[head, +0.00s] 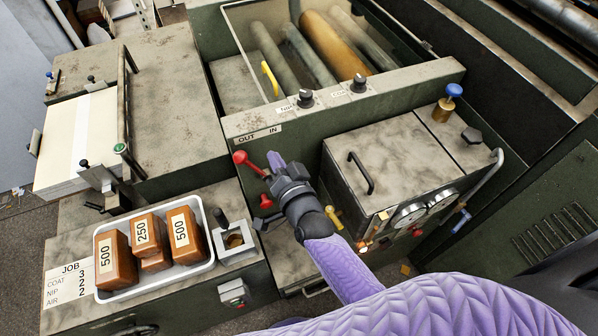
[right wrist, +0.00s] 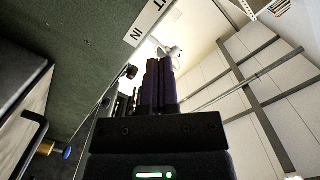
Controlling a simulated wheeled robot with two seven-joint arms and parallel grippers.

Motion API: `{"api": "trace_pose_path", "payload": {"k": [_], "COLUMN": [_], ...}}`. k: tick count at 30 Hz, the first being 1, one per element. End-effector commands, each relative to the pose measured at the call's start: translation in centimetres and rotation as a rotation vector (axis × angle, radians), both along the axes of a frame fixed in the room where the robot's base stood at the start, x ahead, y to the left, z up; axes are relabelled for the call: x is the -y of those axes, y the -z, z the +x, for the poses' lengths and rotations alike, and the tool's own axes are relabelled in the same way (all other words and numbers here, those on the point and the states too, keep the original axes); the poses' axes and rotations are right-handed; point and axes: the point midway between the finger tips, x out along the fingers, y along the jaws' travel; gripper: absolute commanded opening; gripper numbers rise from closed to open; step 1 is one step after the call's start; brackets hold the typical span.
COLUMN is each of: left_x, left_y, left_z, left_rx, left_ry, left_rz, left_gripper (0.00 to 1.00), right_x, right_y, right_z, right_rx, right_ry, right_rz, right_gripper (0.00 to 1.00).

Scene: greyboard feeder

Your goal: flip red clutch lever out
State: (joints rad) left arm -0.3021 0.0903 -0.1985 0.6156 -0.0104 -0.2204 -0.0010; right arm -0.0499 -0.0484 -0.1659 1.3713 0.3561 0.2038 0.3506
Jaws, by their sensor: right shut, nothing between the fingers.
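The red clutch lever (head: 240,157) has a red ball end and a short red rod. It sticks out to the left on the front of the green machine, below the OUT IN label (head: 258,135), with its ball nearer the OUT end. My right gripper (head: 274,160) is shut and empty, just right of the lever's rod. Whether it touches the rod I cannot tell, and the gripper hides the rod's inner end. In the right wrist view the shut fingers (right wrist: 158,85) point up beside the IN end of the label (right wrist: 150,26); I cannot make out the lever there. My left gripper is not in view.
A second red knob (head: 265,201) sits just below the lever. A grey-topped box with a black handle (head: 362,173) and gauges stands close on the right. A white tray (head: 205,268) of brown weights lies at lower left. A glass-topped roller bay (head: 238,62) is behind.

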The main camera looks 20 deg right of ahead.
Motion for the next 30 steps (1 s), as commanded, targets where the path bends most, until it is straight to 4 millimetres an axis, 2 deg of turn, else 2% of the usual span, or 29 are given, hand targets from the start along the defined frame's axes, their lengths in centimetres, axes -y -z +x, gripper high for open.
{"api": "trace_pose_path", "payload": {"k": [3,9,14,26,28,29,30], "left_x": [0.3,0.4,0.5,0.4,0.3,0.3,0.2], "left_y": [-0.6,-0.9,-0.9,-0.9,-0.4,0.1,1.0], "left_z": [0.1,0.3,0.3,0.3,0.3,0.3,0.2], "left_rx": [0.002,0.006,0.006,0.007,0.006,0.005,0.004], "left_ry": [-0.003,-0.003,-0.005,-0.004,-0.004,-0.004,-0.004], "left_rz": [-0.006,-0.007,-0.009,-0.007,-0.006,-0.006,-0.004], "left_gripper": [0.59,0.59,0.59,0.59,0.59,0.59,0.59], "right_x": [0.3,0.6,0.7,0.6,0.6,0.5,0.5], "right_y": [-0.2,-0.3,-0.3,-0.2,1.5,3.0,5.8], "right_z": [-2.8,-5.6,-6.2,-6.2,-6.5,-6.9,-7.6], "right_rx": [-0.003,0.0,0.002,0.0,-0.034,-0.065,-0.127], "right_ry": [-0.001,-0.001,-0.001,-0.002,-0.013,-0.022,-0.043], "right_rz": [-0.001,-0.001,-0.001,-0.002,-0.026,-0.049,-0.093], "right_gripper": [0.0,0.0,0.0,0.0,0.0,0.0,0.0]}}
